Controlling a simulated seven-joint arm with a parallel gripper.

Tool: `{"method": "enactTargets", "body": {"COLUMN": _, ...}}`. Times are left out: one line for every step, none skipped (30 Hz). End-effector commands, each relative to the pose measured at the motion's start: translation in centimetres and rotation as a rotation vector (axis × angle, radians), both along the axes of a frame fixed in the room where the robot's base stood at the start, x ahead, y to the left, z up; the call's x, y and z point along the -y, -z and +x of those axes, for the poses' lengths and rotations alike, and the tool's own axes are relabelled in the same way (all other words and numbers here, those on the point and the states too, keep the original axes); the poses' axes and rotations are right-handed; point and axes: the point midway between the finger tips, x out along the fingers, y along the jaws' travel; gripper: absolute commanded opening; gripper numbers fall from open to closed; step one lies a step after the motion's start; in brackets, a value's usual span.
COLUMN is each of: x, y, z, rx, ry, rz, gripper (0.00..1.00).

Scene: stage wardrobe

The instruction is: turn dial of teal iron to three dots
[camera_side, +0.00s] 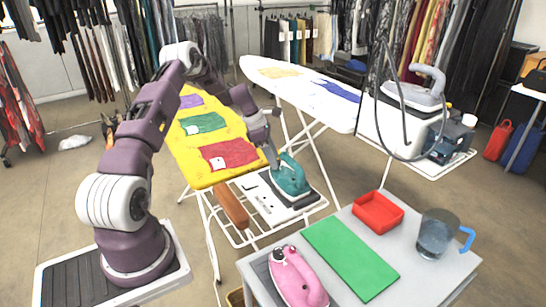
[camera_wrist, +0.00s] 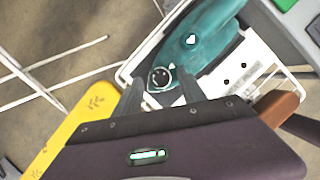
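The teal iron (camera_side: 291,175) stands on a dark pad on the white shelf (camera_side: 262,196) at the near end of the yellow ironing board. In the wrist view the teal iron (camera_wrist: 205,35) shows a white heart mark and a round dark dial (camera_wrist: 160,78) with pale marks. I cannot read the dial setting. My gripper (camera_side: 271,160) is just left of the iron in the side view. In the wrist view my gripper (camera_wrist: 159,80) is open, one finger on each side of the dial. I cannot tell whether the fingers touch it.
A brown padded piece (camera_side: 232,206) lies left of the shelf. The grey table (camera_side: 420,285) in front holds a pink iron (camera_side: 297,278), green mat (camera_side: 350,258), red tray (camera_side: 377,211) and water jug (camera_side: 435,236). A white ironing board (camera_side: 305,92) stands behind.

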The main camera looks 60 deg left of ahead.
Motion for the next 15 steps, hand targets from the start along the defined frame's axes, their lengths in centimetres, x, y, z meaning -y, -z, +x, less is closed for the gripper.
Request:
{"method": "enactTargets", "body": {"x": 0.01, "y": -0.01, "z": -0.01, "rx": 0.0, "ry": 0.0, "rz": 0.0, "gripper": 0.38}}
{"method": "enactTargets", "body": {"x": 0.0, "y": -0.02, "z": -0.01, "rx": 0.0, "ry": 0.0, "rz": 0.0, "gripper": 0.32}}
{"method": "enactTargets", "body": {"x": 0.0, "y": -0.02, "z": -0.01, "rx": 0.0, "ry": 0.0, "rz": 0.0, "gripper": 0.24}}
{"method": "enactTargets", "body": {"x": 0.0, "y": -0.03, "z": -0.02, "rx": 0.0, "ry": 0.0, "rz": 0.0, "gripper": 0.18}}
{"method": "enactTargets", "body": {"x": 0.0, "y": -0.03, "z": -0.02, "rx": 0.0, "ry": 0.0, "rz": 0.0, "gripper": 0.12}}
{"method": "enactTargets", "body": {"x": -0.01, "y": -0.03, "z": -0.01, "rx": 0.0, "ry": 0.001, "rz": 0.0, "gripper": 0.04}}
{"method": "enactTargets", "body": {"x": 0.0, "y": -0.03, "z": -0.02, "rx": 0.0, "ry": 0.001, "rz": 0.0, "gripper": 0.0}}
{"method": "enactTargets", "body": {"x": -0.01, "y": -0.04, "z": -0.01, "rx": 0.0, "ry": 0.001, "rz": 0.0, "gripper": 0.0}}
{"method": "enactTargets", "body": {"x": -0.01, "y": -0.04, "z": -0.01, "rx": 0.0, "ry": 0.001, "rz": 0.0, "gripper": 0.0}}
{"method": "enactTargets", "body": {"x": -0.01, "y": -0.04, "z": -0.01, "rx": 0.0, "ry": 0.001, "rz": 0.0, "gripper": 0.0}}
{"method": "enactTargets", "body": {"x": -0.01, "y": -0.04, "z": -0.01, "rx": 0.0, "ry": 0.002, "rz": 0.001, "gripper": 0.0}}
{"method": "enactTargets", "body": {"x": -0.01, "y": -0.04, "z": -0.01, "rx": 0.0, "ry": 0.004, "rz": 0.001, "gripper": 0.0}}
{"method": "enactTargets", "body": {"x": -0.02, "y": -0.04, "z": -0.01, "rx": 0.0, "ry": 0.007, "rz": 0.001, "gripper": 0.0}}
{"method": "enactTargets", "body": {"x": -0.02, "y": -0.03, "z": -0.01, "rx": 0.0, "ry": 0.012, "rz": 0.0, "gripper": 0.0}}
{"method": "enactTargets", "body": {"x": -0.05, "y": -0.03, "z": 0.0, "rx": 0.0, "ry": 0.02, "rz": 0.001, "gripper": 0.0}}
